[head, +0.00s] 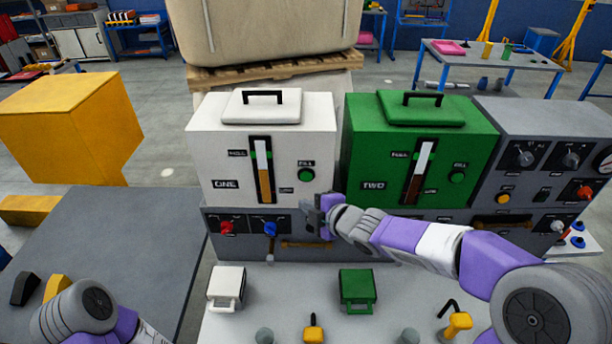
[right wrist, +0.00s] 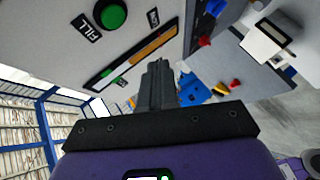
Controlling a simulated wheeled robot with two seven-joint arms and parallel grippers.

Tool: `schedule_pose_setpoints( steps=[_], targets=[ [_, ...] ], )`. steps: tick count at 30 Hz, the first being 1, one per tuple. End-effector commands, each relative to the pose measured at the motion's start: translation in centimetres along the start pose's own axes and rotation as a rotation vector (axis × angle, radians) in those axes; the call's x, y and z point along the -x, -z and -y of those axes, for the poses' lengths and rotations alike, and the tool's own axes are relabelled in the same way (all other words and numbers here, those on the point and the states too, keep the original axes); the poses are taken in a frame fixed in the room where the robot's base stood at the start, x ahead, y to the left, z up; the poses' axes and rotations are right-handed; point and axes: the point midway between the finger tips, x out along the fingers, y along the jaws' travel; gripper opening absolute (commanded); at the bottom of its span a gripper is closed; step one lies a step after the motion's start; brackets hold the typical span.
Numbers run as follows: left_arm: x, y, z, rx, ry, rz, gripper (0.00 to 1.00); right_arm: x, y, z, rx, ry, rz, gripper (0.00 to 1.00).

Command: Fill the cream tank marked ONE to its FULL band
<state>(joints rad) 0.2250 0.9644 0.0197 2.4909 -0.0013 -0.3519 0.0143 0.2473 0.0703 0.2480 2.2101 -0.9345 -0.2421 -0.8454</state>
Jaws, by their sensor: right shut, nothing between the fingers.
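The cream tank marked ONE (head: 215,165) stands on the grey panel, its lid on top. Its upright gauge (head: 264,172) shows amber in the lower part and white above; the amber top is below the FULL label (head: 237,153). A green FILL button (head: 307,175) is right of the gauge. My right gripper (head: 318,215) is shut and empty in front of the tank's lower right corner, below the button. In the right wrist view its fingers (right wrist: 160,85) point toward the tank, with the button (right wrist: 113,14) and gauge (right wrist: 135,58) beyond, apart from them. My left gripper is out of view.
The green tank TWO (head: 360,150) stands to the right, then a grey control box (head: 540,150). Below the cream tank are a red knob (head: 227,227) and blue knob (head: 270,228).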

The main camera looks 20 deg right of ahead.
Motion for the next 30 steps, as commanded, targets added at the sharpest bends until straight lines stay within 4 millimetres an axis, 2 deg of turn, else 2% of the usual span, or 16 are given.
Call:
schedule_pose_setpoints(
  steps=[6, 15, 30],
  targets=[
    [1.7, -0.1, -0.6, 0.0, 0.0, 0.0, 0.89, -2.2, -1.6, -1.9, -0.002, 0.001, 0.0, 0.0],
    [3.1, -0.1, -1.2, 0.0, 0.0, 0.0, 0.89, -4.3, -3.2, -3.3, -0.002, 0.0, 0.0, 0.0],
    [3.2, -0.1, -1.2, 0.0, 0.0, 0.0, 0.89, -4.7, -3.5, -3.5, -0.001, 0.0, 0.001, 0.0]
  ],
)
